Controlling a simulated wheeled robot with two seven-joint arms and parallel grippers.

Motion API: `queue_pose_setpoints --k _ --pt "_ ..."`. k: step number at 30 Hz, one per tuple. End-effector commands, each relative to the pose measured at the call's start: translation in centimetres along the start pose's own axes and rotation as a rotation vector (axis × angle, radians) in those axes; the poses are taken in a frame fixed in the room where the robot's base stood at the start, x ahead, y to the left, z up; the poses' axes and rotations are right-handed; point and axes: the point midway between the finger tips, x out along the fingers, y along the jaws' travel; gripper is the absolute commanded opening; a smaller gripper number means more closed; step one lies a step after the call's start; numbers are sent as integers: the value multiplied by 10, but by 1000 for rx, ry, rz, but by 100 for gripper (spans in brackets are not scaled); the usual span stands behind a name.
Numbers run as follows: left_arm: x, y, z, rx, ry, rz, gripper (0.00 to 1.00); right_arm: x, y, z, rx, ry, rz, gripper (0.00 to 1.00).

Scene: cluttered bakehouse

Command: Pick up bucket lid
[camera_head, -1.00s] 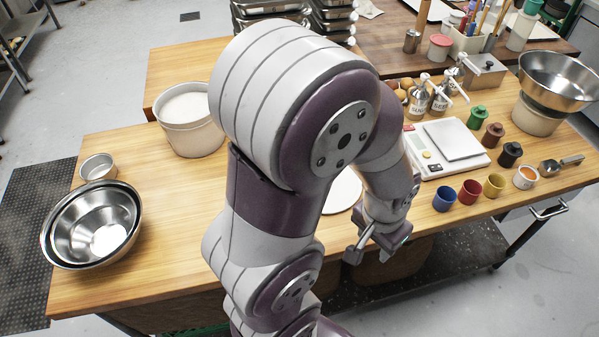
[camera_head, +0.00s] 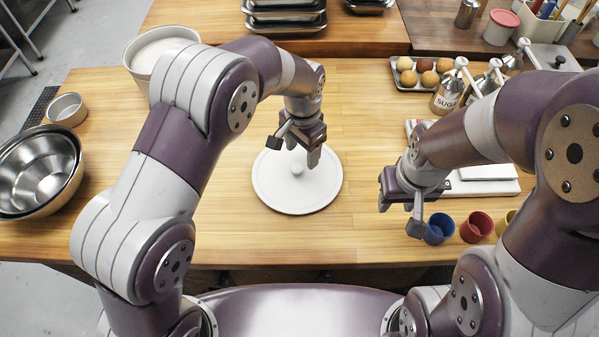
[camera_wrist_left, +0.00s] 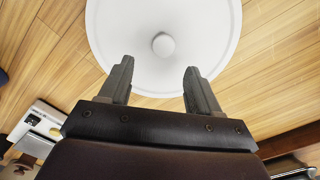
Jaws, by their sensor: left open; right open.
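The bucket lid (camera_head: 297,196) is a white round disc with a small knob in its middle. It lies flat on the wooden table in the middle of the head view. My left gripper (camera_head: 301,152) is open and empty above the lid's far part. In the left wrist view the lid (camera_wrist_left: 205,60) fills the upper middle, its knob ahead of the two spread fingertips of my left gripper (camera_wrist_left: 157,80). My right gripper (camera_head: 400,213) is open and empty, to the right of the lid and near the blue cup.
A white bucket (camera_head: 150,50) stands at the back left. Metal bowls (camera_head: 72,190) sit at the left edge. A blue cup (camera_head: 438,230), a red cup (camera_head: 476,226) and a white scale (camera_head: 490,185) are at the right. Table around the lid is clear.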

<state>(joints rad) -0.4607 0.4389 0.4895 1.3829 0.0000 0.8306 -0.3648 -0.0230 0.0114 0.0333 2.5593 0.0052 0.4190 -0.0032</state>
Motion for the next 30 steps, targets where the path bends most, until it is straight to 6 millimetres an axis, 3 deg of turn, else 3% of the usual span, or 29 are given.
queue_pose_setpoints --k 7,15,16,17,21,22,30 --pt "42 -2 5 -1 -4 1 63 -12 0 -1 0 -1 0 43" --pt "51 -2 4 -1 0 0 63 -12 0 -1 0 -1 0 43" --pt "51 -2 4 -2 0 0 60 -12 0 -1 0 -1 0 43" --pt "51 -2 5 -2 0 0 50 -12 0 -1 0 -1 0 43" --pt "51 -2 5 -2 0 0 4 -12 0 -1 0 -1 0 43" --pt "51 -2 4 -2 0 0 1 -12 0 -1 0 -1 0 43" --pt "50 -3 4 -2 1 -1 0 -12 0 -1 0 0 0 43"
